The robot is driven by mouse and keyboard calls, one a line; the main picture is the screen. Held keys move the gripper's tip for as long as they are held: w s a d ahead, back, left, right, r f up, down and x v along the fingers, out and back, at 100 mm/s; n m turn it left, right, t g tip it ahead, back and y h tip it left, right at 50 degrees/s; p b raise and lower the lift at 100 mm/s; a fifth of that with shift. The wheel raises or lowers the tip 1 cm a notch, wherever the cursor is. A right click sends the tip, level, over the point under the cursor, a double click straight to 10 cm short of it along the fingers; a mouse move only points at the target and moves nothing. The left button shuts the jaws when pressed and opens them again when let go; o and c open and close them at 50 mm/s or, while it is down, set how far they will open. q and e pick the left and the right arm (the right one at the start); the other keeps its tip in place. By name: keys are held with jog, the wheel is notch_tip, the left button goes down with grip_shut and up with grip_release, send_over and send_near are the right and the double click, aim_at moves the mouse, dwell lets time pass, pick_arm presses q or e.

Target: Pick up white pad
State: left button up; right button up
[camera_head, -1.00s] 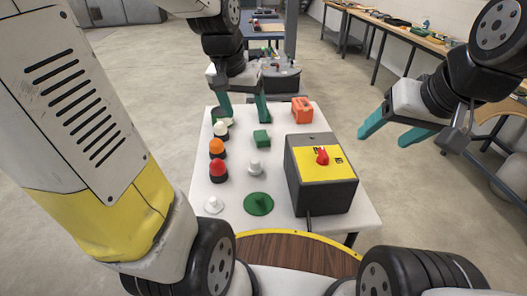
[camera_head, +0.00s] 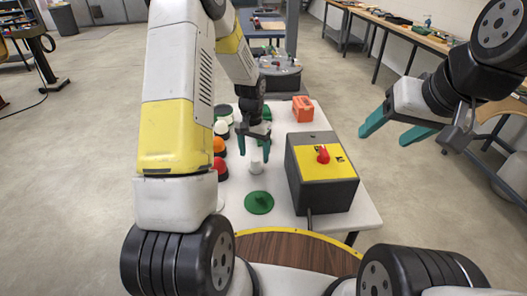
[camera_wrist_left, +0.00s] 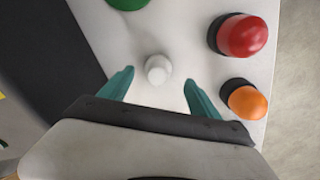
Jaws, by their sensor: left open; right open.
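A small white knobbed piece (camera_head: 256,167) stands upright on the white table. My left gripper (camera_head: 253,156) is open, pointing down just behind and above it in the head view. In the left wrist view, the white piece (camera_wrist_left: 157,70) appears between the open fingers (camera_wrist_left: 159,78), with a gap on each side. A second white piece, a flat disc (camera_head: 220,203), is mostly hidden behind my left arm at the table's left front. Which one is the white pad I cannot tell. My right gripper (camera_head: 394,127) is open and empty, off the table's right side.
A green disc (camera_head: 259,203) lies in front of the white piece. Red (camera_head: 220,170) and orange (camera_head: 218,146) domes stand to the left. A grey box (camera_head: 325,195) with a yellow top and red knob stands to the right. An orange object (camera_head: 302,108) is behind.

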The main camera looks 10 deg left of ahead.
aim_at(255, 159)
pick_arm(q)
jog(key=f, duration=0.5)
jog(key=shift+d, duration=0.2)
jog(key=c, duration=1.6)
jog(key=shift+o, duration=0.2)
notch_tip(255, 159, up, 10)
jog(key=shift+r, duration=0.1)
jog(key=o, duration=0.8)
jog(key=c, duration=0.5)
